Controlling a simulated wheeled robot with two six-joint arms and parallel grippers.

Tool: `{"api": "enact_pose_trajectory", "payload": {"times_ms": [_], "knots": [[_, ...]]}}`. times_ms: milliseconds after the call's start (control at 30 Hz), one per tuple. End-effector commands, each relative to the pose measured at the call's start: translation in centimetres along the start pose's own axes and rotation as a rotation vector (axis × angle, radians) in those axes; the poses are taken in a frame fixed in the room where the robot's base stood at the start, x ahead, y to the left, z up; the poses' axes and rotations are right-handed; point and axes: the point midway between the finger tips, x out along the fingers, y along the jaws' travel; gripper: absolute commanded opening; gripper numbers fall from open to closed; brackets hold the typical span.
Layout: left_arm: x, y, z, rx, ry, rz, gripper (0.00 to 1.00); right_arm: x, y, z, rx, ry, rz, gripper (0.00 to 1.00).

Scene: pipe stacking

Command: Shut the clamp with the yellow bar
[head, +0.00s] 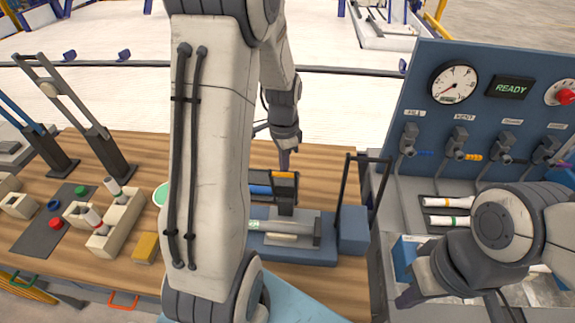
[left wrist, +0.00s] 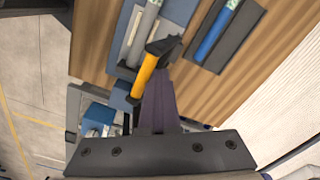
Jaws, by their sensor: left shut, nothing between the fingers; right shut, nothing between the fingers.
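The clamp's yellow bar (head: 285,175) sits on a dark arm (head: 286,195) above a blue fixture (head: 325,257) on the wooden table. A grey pipe (head: 300,229) lies in the fixture. In the left wrist view the yellow bar (left wrist: 147,75) extends from a black clamp piece (left wrist: 165,48) beside the grey pipe (left wrist: 142,38). My left gripper (head: 284,162) is shut and empty, pointing down just above the bar. In the wrist view its fingertips (left wrist: 158,82) are close beside the bar; I cannot tell whether they touch. My right gripper (head: 408,297) is shut and empty at lower right.
My left arm hides part of the table and fixture. A black upright frame (head: 362,180) stands right of the clamp. A blue valve panel (head: 490,115) rises at the right. Wooden holders (head: 118,215) and a yellow block (head: 146,248) lie at left. A blue pipe (left wrist: 212,38) lies nearby.

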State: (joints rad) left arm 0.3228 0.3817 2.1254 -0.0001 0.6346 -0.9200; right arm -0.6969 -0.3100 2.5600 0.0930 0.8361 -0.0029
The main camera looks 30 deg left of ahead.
Motion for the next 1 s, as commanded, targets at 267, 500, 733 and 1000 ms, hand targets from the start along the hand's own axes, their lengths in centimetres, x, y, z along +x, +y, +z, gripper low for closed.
{"api": "enact_pose_trajectory", "payload": {"times_ms": [267,500,733,1000], "knots": [[0.0,0.1,0.0,0.000,-0.001,0.001,0.00,0.0,0.0,0.0,0.000,0.000,0.000,0.00],[0.3,1.2,0.6,0.001,-0.001,0.001,0.00,0.4,0.0,0.0,0.000,0.000,0.000,0.00],[0.5,2.2,1.2,0.000,0.000,0.000,0.00,0.6,0.0,0.0,0.000,0.000,0.000,0.00],[0.5,2.2,1.3,0.000,0.000,0.001,0.00,0.6,0.0,0.0,0.000,0.000,0.000,0.00]]}}
